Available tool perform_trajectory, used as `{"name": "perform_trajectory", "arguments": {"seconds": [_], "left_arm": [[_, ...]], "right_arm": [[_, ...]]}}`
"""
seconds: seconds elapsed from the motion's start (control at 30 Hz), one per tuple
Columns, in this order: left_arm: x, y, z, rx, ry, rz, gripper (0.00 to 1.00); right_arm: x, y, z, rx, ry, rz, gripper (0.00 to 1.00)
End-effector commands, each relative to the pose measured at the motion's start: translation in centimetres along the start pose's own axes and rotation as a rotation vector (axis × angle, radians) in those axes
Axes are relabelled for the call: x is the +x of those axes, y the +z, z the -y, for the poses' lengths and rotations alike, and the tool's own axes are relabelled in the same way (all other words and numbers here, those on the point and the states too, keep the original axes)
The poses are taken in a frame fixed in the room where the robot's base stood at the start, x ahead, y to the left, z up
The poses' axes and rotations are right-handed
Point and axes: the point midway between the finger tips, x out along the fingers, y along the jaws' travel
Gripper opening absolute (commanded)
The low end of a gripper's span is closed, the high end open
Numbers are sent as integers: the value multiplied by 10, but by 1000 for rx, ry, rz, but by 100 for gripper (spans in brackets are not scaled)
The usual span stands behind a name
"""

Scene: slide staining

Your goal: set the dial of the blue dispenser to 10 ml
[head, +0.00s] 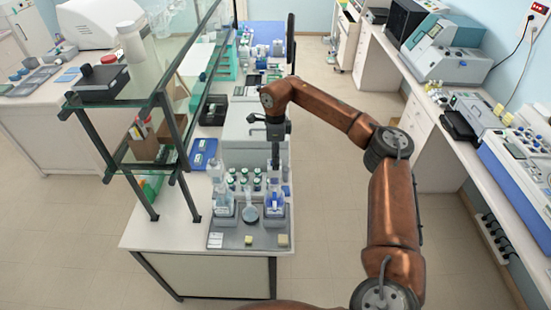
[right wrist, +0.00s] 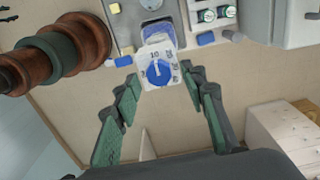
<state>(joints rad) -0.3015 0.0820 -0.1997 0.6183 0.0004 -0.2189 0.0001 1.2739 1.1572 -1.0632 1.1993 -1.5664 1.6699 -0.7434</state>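The blue dispenser (head: 274,198) stands at the right side of a grey tray on the bench in the head view. In the right wrist view its white dial plate (right wrist: 148,83) carries printed numbers, with 10 near the top, and a round blue knob (right wrist: 158,71) in its middle. The knob's exact setting is too small to read surely. My right gripper (head: 275,165) is above the dispenser, pointing down. In the right wrist view its green-padded fingers (right wrist: 160,78) are spread on both sides of the dial, with gaps, holding nothing. My left gripper is not in view.
A second, clear bottle (head: 222,200) stands at the tray's left. Several green-labelled vials (head: 244,181) sit behind. The grey tray (head: 230,241) also bears a round dish (head: 250,214) and yellow blocks. A glass shelf (head: 140,85) rises at the left.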

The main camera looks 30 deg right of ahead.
Motion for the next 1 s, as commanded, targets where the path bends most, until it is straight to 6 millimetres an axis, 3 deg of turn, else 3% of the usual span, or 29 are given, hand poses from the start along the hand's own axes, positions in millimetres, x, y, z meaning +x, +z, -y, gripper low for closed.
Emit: {"name": "perform_trajectory", "arguments": {"seconds": [0.53,0.7,1.0], "left_arm": [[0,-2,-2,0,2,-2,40],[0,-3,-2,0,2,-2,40],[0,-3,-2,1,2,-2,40]], "right_arm": [[-100,0,1,0,-3,3,39],[-114,0,1,0,-2,2,39],[-116,0,0,0,-1,1,39]]}}
